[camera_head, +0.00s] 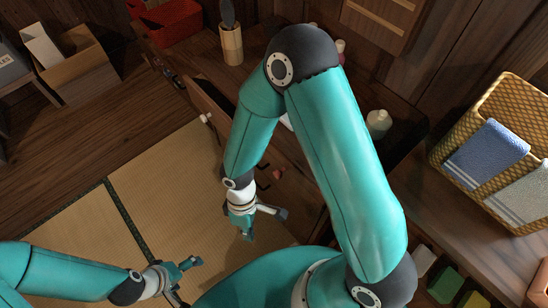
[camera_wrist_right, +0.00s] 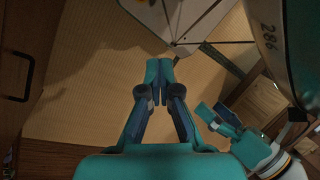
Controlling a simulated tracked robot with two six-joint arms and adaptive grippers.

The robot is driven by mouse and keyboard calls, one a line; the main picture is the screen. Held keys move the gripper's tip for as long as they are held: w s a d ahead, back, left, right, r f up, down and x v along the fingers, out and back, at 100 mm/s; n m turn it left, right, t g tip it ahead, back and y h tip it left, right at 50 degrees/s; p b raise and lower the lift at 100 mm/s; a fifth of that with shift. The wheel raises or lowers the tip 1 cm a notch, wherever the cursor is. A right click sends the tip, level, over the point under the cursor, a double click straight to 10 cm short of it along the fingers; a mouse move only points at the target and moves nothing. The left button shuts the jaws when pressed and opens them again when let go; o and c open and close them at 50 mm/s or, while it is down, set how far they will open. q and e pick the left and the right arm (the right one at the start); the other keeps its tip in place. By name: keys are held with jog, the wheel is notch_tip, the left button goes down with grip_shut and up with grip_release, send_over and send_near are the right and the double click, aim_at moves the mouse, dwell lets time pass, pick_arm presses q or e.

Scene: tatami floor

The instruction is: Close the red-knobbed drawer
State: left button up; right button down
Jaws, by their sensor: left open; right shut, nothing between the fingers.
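A small reddish knob (camera_head: 278,173) shows on the dark wooden cabinet front in the head view, just right of my right forearm. My arm hides much of that front, so I cannot tell how far its drawer stands out. My right gripper (camera_head: 248,229) is shut and empty, below and left of the knob, apart from it. In the right wrist view its closed fingertips (camera_wrist_right: 159,78) are over the tatami. My left gripper (camera_head: 184,282) is open and empty at the lower left, over the mat; it also shows in the right wrist view (camera_wrist_right: 222,122).
Another drawer with a white knob (camera_head: 205,118) stands open, partly behind my right arm. Black handles (camera_head: 263,165) sit near the red knob; one handle (camera_wrist_right: 22,75) shows at the wrist view's left. A wicker basket (camera_head: 462,120) stands right. Tatami (camera_head: 165,185) is clear.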

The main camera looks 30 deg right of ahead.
jog(key=w+d+r+n+t+h+b, duration=0.15)
jog(key=w+r+n+h, duration=0.3)
jog(key=r, duration=0.55)
jog(key=w+d+r+n+t+h, duration=0.1)
jog(key=w+r+n+t+h, duration=0.2)
jog(key=r+n+h, duration=0.45)
jog(key=m+y+b, duration=0.1)
jog(key=b, duration=0.1)
send_near(281, 158)
jog(key=x, duration=0.5)
jog(key=shift+s+f, duration=0.2)
jog(key=shift+f, duration=0.2)
jog(key=shift+w+d, duration=0.1)
jog(key=shift+d, duration=0.35)
jog(key=shift+w+d, duration=0.1)
